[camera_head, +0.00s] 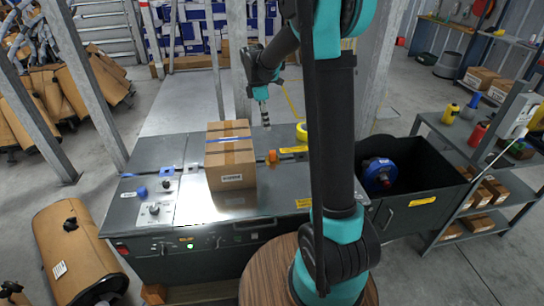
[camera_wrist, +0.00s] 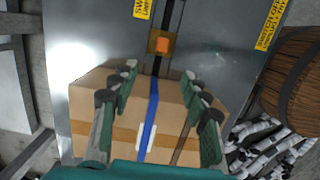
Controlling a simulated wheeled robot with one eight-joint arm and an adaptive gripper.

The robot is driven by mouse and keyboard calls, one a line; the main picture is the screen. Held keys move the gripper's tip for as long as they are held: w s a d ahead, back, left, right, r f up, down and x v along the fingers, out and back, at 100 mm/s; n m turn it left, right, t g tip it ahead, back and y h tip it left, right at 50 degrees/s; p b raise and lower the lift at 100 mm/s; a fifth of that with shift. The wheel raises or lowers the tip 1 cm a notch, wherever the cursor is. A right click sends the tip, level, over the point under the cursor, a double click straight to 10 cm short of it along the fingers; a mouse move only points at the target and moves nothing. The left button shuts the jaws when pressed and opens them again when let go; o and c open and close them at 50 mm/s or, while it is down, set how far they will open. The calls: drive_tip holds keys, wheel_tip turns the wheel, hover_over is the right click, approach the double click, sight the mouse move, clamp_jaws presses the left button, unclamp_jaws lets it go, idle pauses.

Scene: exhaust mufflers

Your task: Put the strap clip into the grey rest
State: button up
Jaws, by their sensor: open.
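A cardboard box (camera_head: 229,160) stands on the grey bench, with a blue strap (camera_head: 228,138) across its top. The box (camera_wrist: 105,120) and blue strap (camera_wrist: 152,105) fill the lower wrist view. A small white piece (camera_wrist: 147,137) lies at the strap; I cannot tell if it is the strap clip or a label. My gripper (camera_head: 265,122) hangs beyond the box in the head view. In the wrist view my gripper (camera_wrist: 160,86) is open, its fingers apart on either side of the strap, with nothing visibly held. I cannot make out the grey rest for certain.
An orange block (camera_head: 272,157) sits on the bench beside the box. Small blue parts (camera_head: 142,192) and knobs are on the bench's left. A black bin (camera_head: 408,202) holding a blue reel (camera_head: 379,174) and a shelf rack stand right. A cardboard-wrapped cylinder (camera_head: 72,250) lies left.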

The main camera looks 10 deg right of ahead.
sight(272, 151)
drive_tip(key=f, duration=0.4)
drive_tip(key=d+f, duration=0.1)
drive_tip(key=f, duration=0.6)
drive_tip(key=shift+d+f, duration=0.35)
drive_tip(key=shift+d, duration=0.05)
drive_tip(key=shift+s+f, duration=0.1)
drive_tip(key=shift+f, duration=0.1)
drive_tip(key=shift+s+d+f, duration=0.1)
drive_tip(key=shift+d+f, duration=0.15)
drive_tip(key=shift+f, duration=1.05)
drive_tip(key=shift+s+d+f, duration=0.1)
drive_tip(key=shift+d+f, duration=0.1)
drive_tip(key=shift+f, duration=1.05)
drive_tip(key=shift+c, duration=0.4)
clamp_jaws()
